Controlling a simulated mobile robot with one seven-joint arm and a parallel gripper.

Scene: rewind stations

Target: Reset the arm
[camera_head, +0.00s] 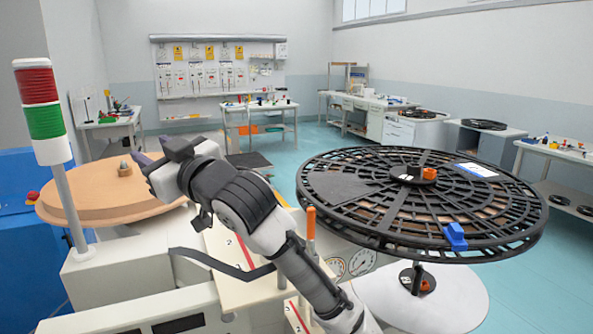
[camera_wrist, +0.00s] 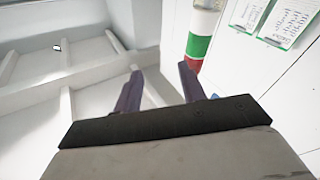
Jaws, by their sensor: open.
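My arm reaches up from the bottom centre of the head view, over the rewind station. My gripper (camera_head: 146,160) is at its far end, in front of the tan round disc (camera_head: 100,203) in the picture. In the wrist view my gripper (camera_wrist: 160,83) shows two purple fingers spread apart, with nothing between them. It points at the wall and ceiling side of the room. The red, white and green signal tower (camera_wrist: 201,42) shows just beyond the right finger.
A large black spoked reel (camera_head: 330,185) with a blue clip (camera_head: 456,237) stands close at right. The signal tower (camera_head: 42,110) rises at left. An orange-topped post (camera_head: 311,222) stands beside my arm. Workbenches (camera_head: 260,112) line the back, with open turquoise floor (camera_head: 300,150) before them.

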